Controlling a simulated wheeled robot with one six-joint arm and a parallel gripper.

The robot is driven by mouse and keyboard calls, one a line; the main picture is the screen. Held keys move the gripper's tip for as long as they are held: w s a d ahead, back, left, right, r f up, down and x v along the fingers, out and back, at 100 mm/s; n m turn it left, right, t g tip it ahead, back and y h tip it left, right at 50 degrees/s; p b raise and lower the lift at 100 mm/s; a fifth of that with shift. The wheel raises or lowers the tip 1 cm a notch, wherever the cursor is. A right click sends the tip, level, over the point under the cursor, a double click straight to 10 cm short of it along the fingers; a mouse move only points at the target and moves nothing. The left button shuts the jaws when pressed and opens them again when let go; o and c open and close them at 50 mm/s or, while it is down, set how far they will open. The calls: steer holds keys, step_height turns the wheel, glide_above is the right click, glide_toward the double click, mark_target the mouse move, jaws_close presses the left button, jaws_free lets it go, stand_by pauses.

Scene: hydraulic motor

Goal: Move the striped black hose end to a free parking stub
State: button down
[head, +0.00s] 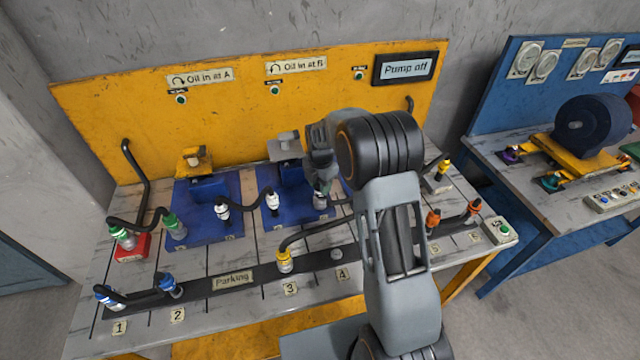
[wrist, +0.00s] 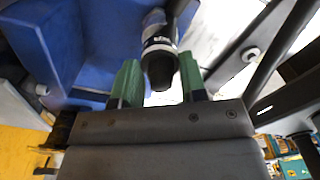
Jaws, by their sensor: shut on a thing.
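My gripper (head: 320,190) points down beside the right-hand blue block (head: 287,208). In the wrist view its green fingers (wrist: 155,85) are shut on a black hose end with a white band (wrist: 160,45), the striped black hose end. In the head view this end (head: 320,201) shows just below my gripper; I cannot tell whether it is still seated on a port. Its hose is mostly hidden by my arm. The dark parking strip (head: 210,283) runs along the table's front. A bare stub (head: 337,254) shows above label 4.
A yellow hose end (head: 284,262) stands at label 3, with blue ends (head: 168,286) at 1 and 2. Orange ends (head: 433,220) stand at the right. A hose with white ends (head: 222,211) bridges the blue blocks. The sign (head: 403,68) reads "Pump off".

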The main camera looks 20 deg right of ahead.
steer(key=shift+r, duration=0.2)
steer(key=shift+r, duration=0.1)
steer(key=shift+r, duration=0.1)
steer(key=shift+r+p, duration=1.1)
steer(key=shift+r, duration=0.25)
steer(key=c, duration=1.3)
jaws_free()
steer(key=c, duration=0.6)
steer(key=shift+o, duration=0.2)
steer(key=shift+r, duration=0.1)
